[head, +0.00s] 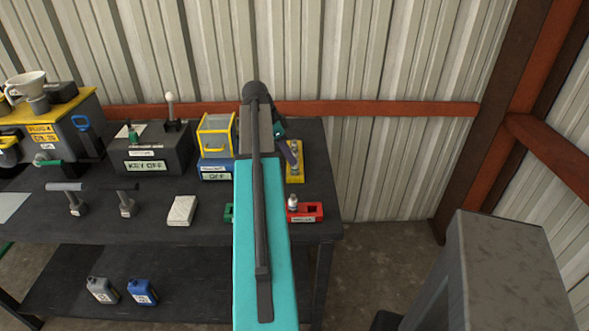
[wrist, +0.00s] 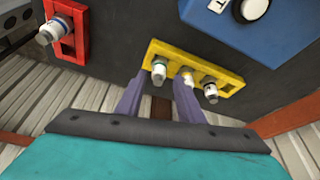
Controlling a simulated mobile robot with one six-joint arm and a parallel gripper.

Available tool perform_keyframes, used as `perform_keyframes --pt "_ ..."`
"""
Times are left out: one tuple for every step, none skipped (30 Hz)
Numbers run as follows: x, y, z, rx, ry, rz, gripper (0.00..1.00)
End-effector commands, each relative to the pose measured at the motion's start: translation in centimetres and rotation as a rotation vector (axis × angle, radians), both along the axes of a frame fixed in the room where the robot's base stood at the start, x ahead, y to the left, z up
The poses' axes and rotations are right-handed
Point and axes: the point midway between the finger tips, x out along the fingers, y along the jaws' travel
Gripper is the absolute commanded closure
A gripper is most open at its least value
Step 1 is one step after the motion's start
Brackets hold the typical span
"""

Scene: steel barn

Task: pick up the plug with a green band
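The left plug (wrist: 159,70) appears between my fingertips in the picture; the right plug (wrist: 211,92) is outside my right finger. Another plug (wrist: 50,33), white with a dark band, sits in a red holder (wrist: 77,14) at upper left. I cannot make out a green band on any of them. My gripper (wrist: 160,80) is open, with a purple-grey finger on each side of the left plug; contact is not visible. In the head view my arm hides part of the yellow holder (head: 295,172).
A blue box (wrist: 240,25) is close beside the yellow holder. In the head view the red holder (head: 312,211) stands near the right end of the dark bench (head: 200,228). A green holder (head: 229,213) is partly behind my arm. A grey KEY OFF box (head: 152,143) stands left.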

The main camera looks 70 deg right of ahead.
Motion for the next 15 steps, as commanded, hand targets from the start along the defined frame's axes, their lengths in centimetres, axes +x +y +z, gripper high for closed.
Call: perform_keyframes --pt "0.0 0.0 0.0 0.000 0.000 0.000 0.66" --pt "0.0 0.0 0.0 0.000 0.000 0.000 0.66" --pt "0.0 0.0 0.0 0.000 0.000 0.001 0.66" --pt "0.0 0.0 0.0 0.000 0.000 0.001 0.66" --pt "0.0 0.0 0.0 0.000 0.000 0.001 0.66" --pt "0.0 0.0 0.0 0.000 0.000 0.001 0.66" --pt "0.0 0.0 -0.1 0.001 0.001 0.001 0.66" --pt "0.0 0.0 -0.2 0.001 0.001 0.001 0.66" --pt "-0.1 -0.1 -0.3 0.001 0.001 0.001 0.66" --pt "-0.2 -0.1 -0.4 0.002 0.001 0.000 0.66" --pt "-0.3 -0.2 -0.6 0.003 0.002 0.000 0.66" --pt "-0.4 -0.2 -0.8 0.003 0.002 0.001 0.66" --pt "-0.5 -0.3 -1.0 0.002 0.002 0.001 0.66" --pt "-0.6 -0.4 -1.2 0.002 0.002 0.001 0.66" --pt "-0.7 -0.5 -1.5 0.002 0.002 0.001 0.66"
